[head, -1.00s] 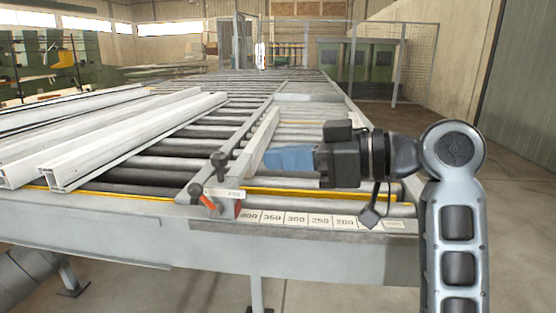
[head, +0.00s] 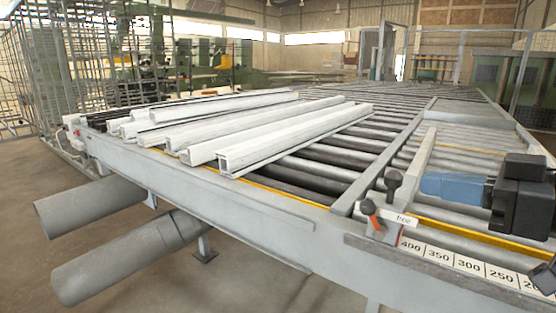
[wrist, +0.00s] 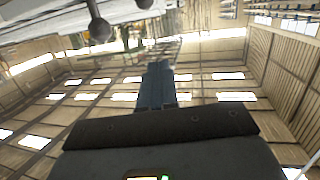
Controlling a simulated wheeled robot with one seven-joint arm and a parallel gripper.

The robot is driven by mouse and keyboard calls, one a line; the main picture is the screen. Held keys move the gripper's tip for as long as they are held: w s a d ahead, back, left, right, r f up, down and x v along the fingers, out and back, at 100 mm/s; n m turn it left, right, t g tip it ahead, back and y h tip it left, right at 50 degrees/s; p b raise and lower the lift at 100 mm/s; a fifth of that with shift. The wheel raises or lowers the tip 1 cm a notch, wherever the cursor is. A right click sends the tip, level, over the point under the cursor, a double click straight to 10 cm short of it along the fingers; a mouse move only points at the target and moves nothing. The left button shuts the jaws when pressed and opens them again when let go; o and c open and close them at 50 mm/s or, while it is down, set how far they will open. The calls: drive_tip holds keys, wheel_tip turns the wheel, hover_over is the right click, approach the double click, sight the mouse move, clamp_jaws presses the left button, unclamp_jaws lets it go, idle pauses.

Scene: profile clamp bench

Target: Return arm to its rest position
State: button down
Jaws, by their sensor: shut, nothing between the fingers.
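My gripper (head: 428,184) is at the right of the head view, pointing left, its blue fingers together and empty. It is above the rollers, right of a pale fence bar (head: 420,160); whether it touches the bar I cannot tell. Its black body is cut by the frame edge, and the rest of my arm is out of view. In the wrist view the closed blue fingers (wrist: 158,72) point away from the dark gripper body. A clamp stop (head: 380,228) with a red-orange lever (head: 369,208) and black knobs sits on the bench's front edge, left of my gripper.
Several white profiles (head: 290,140) lie across the roller bench (head: 240,207) at left and centre. A number scale (head: 468,264) runs along the front edge. Grey cylinders (head: 130,258) stick out below the bench. A mesh fence (head: 45,80) stands far left. Floor in front is clear.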

drive_tip(key=s+f+m+t+h, duration=0.1)
drive_tip(key=s+f+m+h, duration=0.4)
drive_tip(key=f, duration=0.7)
drive_tip(key=s+f+m+t+h, duration=0.25)
drive_tip(key=s+f+m, duration=0.35)
drive_tip(key=f, duration=0.6)
drive_tip(key=s+n+h, duration=0.2)
drive_tip(key=s+h, duration=0.1)
drive_tip(key=s, duration=2.3)
drive_tip(key=shift+a+f, duration=0.15)
drive_tip(key=shift+f, duration=0.05)
